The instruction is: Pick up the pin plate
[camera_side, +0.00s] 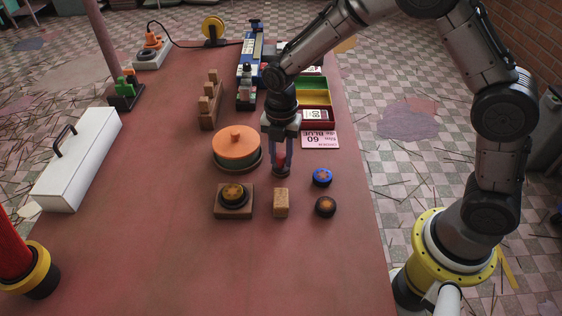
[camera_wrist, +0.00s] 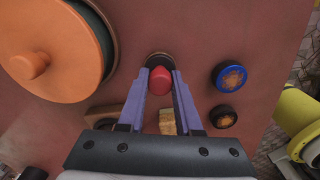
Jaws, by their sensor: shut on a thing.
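My gripper (camera_side: 281,163) points down over the middle of the table, its two fingers shut on the red knob (camera_wrist: 159,81) of a small dark round piece (camera_wrist: 159,60). This piece seems to be the pin plate, but its underside is hidden. In the side view the red knob (camera_side: 281,159) shows between the fingers, with the dark base (camera_side: 281,172) below them at or very near the table top. I cannot tell whether it touches the table. In the wrist view the gripper (camera_wrist: 160,80) has one finger on each side of the knob.
A lidded orange pot (camera_side: 236,141) stands close left of the gripper. A blue disc (camera_side: 322,177), a black disc (camera_side: 325,206), a tan block (camera_side: 281,203) and a wooden base with a dark round piece (camera_side: 234,196) lie nearer the camera. A coloured tray (camera_side: 315,98) is behind.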

